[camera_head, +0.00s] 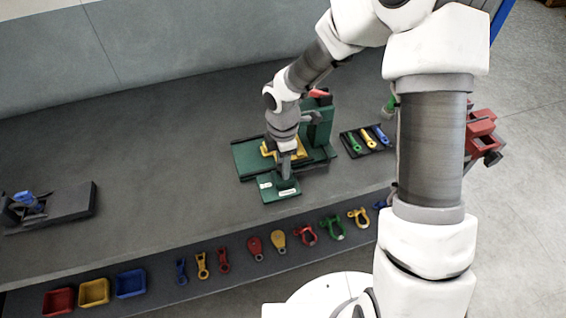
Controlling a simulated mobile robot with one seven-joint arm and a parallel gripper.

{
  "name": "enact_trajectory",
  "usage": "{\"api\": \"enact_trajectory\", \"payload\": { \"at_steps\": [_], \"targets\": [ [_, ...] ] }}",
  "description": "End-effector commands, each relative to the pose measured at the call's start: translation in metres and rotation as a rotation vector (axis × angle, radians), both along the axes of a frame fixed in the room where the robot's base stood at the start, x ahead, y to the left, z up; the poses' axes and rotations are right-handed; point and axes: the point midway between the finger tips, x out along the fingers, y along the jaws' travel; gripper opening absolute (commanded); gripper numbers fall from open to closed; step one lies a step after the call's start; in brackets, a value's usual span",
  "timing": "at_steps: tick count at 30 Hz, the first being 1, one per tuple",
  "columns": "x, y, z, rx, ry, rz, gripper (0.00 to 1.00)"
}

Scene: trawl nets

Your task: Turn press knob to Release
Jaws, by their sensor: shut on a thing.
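The green press (320,132) stands on a green base plate (247,158) on the grey bench, with a yellow part (298,149) at its middle. A small green control panel (281,198) with white labels lies at the front of the press; the labels are too small to read. My gripper (286,176) points down over this panel and is shut at the knob's place. The knob itself is mostly hidden by my gripper, so its setting does not show.
A black tray (345,147) with coloured tools lies right of the press. Shackles and other fittings lie along the front ledge, with red (58,301), yellow (94,292) and blue (130,282) bins at left. A red vise (481,135) is at right.

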Motion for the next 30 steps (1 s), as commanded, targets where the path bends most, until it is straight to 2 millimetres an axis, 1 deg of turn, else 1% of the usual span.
{"api": "enact_trajectory", "payload": {
  "at_steps": [7,8,12,13,20,23,26,29,30],
  "targets": [
    [0.001,0.000,0.001,0.001,-0.002,0.002,0.00],
    [0.001,0.000,0.001,0.001,-0.002,0.001,0.45],
    [0.001,0.000,0.000,0.001,-0.002,0.001,0.71],
    [0.000,0.000,0.000,0.001,-0.002,0.000,0.73],
    [0.000,0.000,0.000,0.000,-0.001,-0.001,0.73],
    [0.000,0.000,0.003,0.001,-0.002,-0.001,0.73],
    [0.001,0.000,0.013,0.001,-0.004,-0.003,0.73],
    [0.002,0.000,0.032,0.001,-0.006,-0.003,0.73],
    [0.001,0.000,0.041,0.001,-0.006,-0.003,0.73]
  ]
}}
